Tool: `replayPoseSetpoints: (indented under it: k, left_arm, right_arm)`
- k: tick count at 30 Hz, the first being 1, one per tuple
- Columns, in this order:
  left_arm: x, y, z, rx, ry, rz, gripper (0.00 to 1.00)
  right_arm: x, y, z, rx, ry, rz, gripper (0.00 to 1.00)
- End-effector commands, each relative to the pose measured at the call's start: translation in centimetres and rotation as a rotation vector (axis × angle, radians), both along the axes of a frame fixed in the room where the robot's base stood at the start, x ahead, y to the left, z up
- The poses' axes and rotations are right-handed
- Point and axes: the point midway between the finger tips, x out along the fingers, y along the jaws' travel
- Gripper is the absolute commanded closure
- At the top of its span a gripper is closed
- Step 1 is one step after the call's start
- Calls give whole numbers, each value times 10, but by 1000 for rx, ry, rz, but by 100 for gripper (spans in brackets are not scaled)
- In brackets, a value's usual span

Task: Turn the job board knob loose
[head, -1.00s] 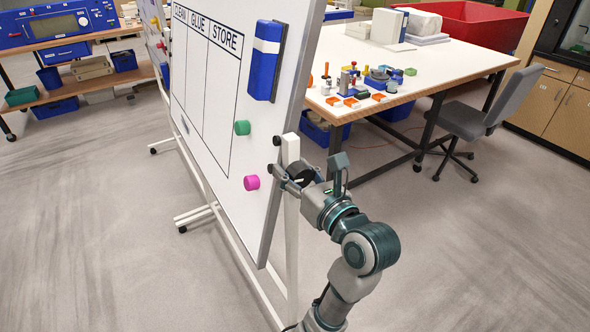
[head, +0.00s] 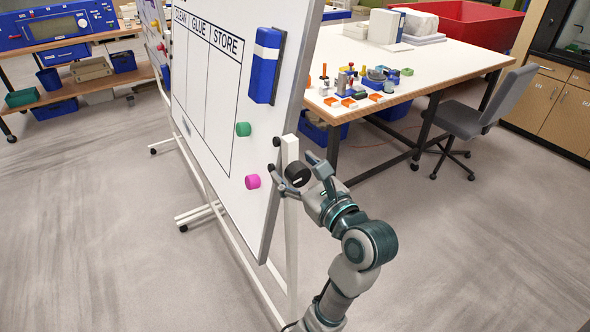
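The job board (head: 258,215) is a tilted whiteboard with columns headed CLEAN, GLUE and STORE. A black round knob (head: 298,174) with a light mark on its face sits beside the board's right edge, at the white upright post (head: 290,150) of its stand. One finger is below and left of the knob, the other above and right. I cannot tell whether either finger touches it.
Green (head: 243,129) and magenta (head: 252,181) magnets and a blue holder (head: 265,65) are on the board. A white-topped table (head: 450,65) with small parts stands behind, with a grey chair (head: 490,115). The floor at right is clear.

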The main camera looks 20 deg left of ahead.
Motion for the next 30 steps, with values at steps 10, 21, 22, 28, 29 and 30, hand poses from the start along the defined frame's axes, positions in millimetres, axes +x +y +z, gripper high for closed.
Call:
replayPoseSetpoints:
  k: [10, 21, 22, 28, 29, 30]
  left_arm:
    - [-4, -4, -3, -3, 7, 3, 27]
    - [-50, -70, -3, 2, 3, 1, 27]
    - [-54, -74, -3, 4, 3, 0, 27]
    - [-69, -94, -3, 3, 4, 1, 27]
    - [-70, -95, -4, 2, 5, 2, 27]
    - [-71, -96, -4, 2, 5, 2, 27]
  right_arm:
    - [-3, 1, 0, -1, -1, 0, 60]
    - [-2, 0, 0, 0, -1, 0, 60]
    - [-2, 0, 0, 0, -1, 0, 60]
    - [-2, 0, 0, 0, -1, 0, 60]
    - [-2, 0, 0, -1, -1, 0, 60]
    - [-2, 0, 0, -1, -1, 0, 60]
